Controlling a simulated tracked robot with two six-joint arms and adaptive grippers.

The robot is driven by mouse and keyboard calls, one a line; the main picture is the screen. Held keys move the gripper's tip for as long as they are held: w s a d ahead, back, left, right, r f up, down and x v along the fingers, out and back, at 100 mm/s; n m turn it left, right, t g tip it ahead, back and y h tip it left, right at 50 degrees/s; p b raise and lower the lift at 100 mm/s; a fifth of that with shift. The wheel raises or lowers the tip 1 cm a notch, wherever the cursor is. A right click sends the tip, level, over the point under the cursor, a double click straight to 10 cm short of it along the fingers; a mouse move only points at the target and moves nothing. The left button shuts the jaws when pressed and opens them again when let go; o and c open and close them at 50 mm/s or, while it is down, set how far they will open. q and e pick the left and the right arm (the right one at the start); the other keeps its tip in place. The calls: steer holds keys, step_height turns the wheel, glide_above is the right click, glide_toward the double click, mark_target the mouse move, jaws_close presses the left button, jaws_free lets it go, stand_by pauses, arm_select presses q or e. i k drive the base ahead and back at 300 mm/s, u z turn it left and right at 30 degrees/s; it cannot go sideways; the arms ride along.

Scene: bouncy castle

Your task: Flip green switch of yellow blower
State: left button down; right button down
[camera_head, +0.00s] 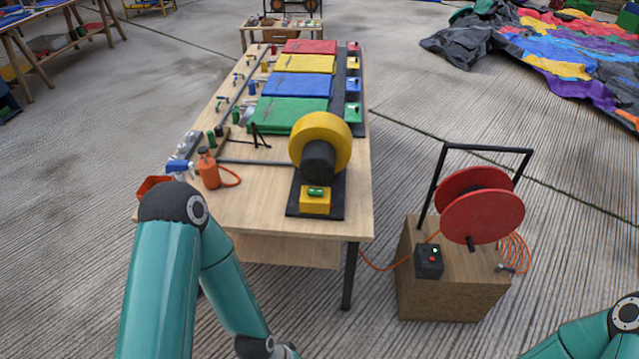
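The yellow blower (331,136) stands at the near right corner of the wooden table, with its dark motor end facing me. A yellow switch box (315,203) sits in front of it on the same black base plate (332,205). The green switch (316,191) is on top of that box; its exact position is too small to tell. My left arm rises from the bottom left, its elbow beside the table's near left corner, and bends down out of the frame. My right arm shows only at the bottom right corner. Neither gripper is in view.
The table (262,205) holds a spray bottle (208,168), folded coloured cloths (296,85) and small tools. A red cable reel (478,205) stands on a wooden box (450,290) to the right, with an orange cable running toward the table. A deflated castle (570,50) lies at the back right.

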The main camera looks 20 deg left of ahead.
mark_target(314, 192)
steer(key=u, duration=0.05)
steer(key=i, duration=0.85)
steer(key=z, duration=0.05)
